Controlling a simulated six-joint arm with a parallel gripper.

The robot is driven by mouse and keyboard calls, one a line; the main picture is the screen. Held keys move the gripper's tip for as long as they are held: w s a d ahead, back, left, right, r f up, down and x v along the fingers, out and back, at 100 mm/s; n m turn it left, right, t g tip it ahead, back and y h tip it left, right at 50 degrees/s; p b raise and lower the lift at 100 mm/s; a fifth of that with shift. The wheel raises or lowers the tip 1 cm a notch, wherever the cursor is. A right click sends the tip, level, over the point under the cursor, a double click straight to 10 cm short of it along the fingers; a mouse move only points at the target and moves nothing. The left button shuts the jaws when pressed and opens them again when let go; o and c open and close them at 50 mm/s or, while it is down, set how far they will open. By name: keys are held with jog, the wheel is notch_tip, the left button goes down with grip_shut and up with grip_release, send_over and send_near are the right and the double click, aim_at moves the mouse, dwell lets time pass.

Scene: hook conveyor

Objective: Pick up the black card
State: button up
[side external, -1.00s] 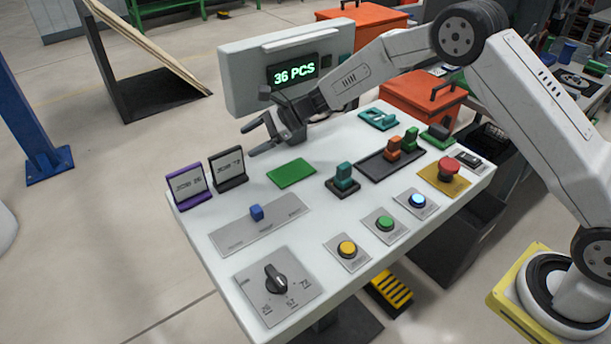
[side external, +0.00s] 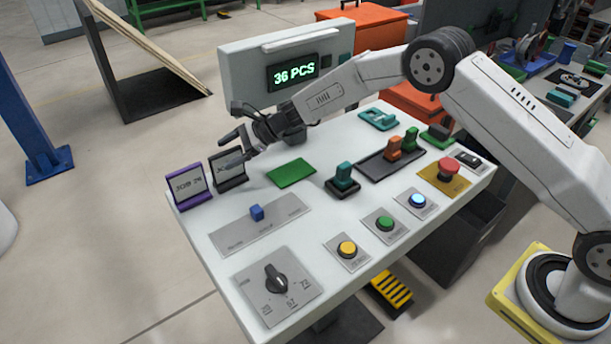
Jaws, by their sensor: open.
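The black card (side external: 231,182) stands upright at the left back part of the white panel table, with a pale label face inside a black frame. My gripper (side external: 236,150) is open, with its fingers at the top of the black card and partly covering its upper face. I cannot tell whether the fingers touch the card or lie on both sides of it. A purple card (side external: 188,186) of the same shape stands just to the left of the black one.
A green flat pad (side external: 291,173) lies to the right of the black card. A slider plate with a blue knob (side external: 257,212) is in front. A display box (side external: 245,85) stands behind my gripper. Buttons and a dial (side external: 277,280) fill the front of the table (side external: 206,240).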

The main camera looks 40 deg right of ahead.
jog(key=shift+w+a+f, duration=0.25)
jog(key=shift+a+f, duration=0.1)
jog(key=shift+a, duration=0.2)
grip_shut()
jog(key=shift+s+f, duration=0.1)
dwell(1.3)
